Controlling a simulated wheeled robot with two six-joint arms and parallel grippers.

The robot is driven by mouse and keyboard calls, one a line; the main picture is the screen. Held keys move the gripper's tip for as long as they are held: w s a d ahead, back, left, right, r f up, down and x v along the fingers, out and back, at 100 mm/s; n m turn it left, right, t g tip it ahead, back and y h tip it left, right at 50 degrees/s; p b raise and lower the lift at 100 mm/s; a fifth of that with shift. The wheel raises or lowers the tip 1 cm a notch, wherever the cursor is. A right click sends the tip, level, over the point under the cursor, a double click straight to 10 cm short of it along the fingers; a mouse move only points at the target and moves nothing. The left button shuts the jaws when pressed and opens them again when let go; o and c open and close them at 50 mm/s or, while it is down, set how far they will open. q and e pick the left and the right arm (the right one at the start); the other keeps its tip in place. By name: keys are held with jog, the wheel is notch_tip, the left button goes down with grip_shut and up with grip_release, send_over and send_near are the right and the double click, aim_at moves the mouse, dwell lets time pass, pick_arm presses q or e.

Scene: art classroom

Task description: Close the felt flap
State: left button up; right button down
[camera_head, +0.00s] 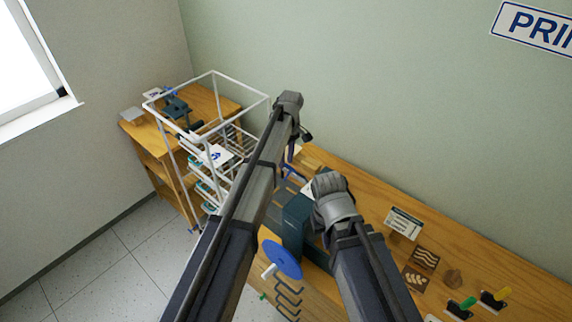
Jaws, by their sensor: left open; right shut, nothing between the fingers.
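A dark green press (297,215) with a blue handwheel (282,258) stands on the wooden bench, largely covered by my arms. I cannot clearly make out the felt flap. A small white patch (307,188) and a blue piece (293,172) show between my arms behind the press, and I cannot tell whether either belongs to the flap. My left gripper (305,136) is open, past the press near the wall. My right gripper (328,182) is shut and empty, over the bench beside the press; its fingertips are mostly hidden by its wrist.
A white wire drying rack (205,130) stands left of my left arm, before a wooden cabinet (222,100). The green wall bounds the back.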

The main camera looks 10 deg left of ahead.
pick_arm(q)
grip_shut()
dwell(0.4)
dwell(1.1)
